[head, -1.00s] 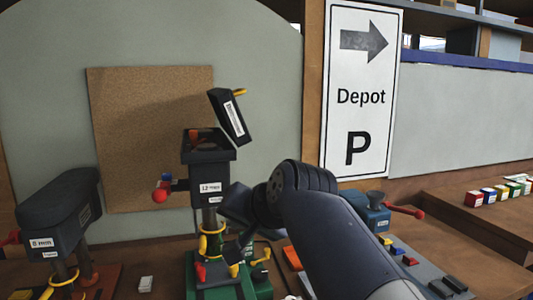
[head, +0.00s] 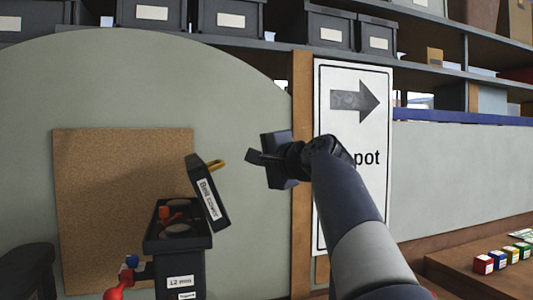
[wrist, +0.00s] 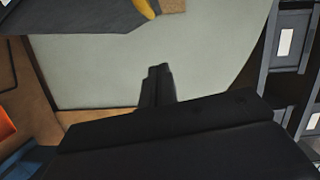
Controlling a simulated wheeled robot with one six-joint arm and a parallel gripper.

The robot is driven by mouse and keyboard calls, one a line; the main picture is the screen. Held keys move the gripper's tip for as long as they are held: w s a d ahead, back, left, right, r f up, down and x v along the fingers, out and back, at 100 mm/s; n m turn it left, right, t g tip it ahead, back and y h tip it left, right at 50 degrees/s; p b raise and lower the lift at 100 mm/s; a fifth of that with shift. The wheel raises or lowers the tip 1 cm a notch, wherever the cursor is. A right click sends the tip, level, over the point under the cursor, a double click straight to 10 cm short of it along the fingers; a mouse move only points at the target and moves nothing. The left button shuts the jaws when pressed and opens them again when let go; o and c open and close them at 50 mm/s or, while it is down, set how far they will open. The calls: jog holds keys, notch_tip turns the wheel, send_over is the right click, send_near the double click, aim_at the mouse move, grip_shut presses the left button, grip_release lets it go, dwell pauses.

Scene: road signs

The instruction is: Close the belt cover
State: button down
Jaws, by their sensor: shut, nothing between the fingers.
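The belt cover (head: 208,195) is a dark lid with a white label and a yellow handle, tilted up and open at the right of the drill's head. The drill's belt housing (head: 178,243) below it is open on top, with pulleys and a red-orange part showing inside. My gripper (head: 254,157) is raised to the right of the cover, level with its upper end and apart from it. In the wrist view my shut, empty fingers (wrist: 157,85) point at the pale board. A dark panel with a yellow piece (wrist: 144,8), likely the cover and handle, is at the top edge.
A second dark machine (head: 28,280) stands at the lower left. A Depot sign (head: 350,130) is behind my arm. Shelves with dark bins (head: 230,20) run along the top. Small coloured boxes (head: 497,258) are at the right. The pale board between cover and gripper is clear.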

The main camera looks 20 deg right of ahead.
jog(key=w+a+p, duration=0.2)
jog(key=w+a, duration=0.1)
jog(key=a, duration=0.2)
jog(key=shift+w+f, duration=0.35)
jog(key=shift+f, duration=0.05)
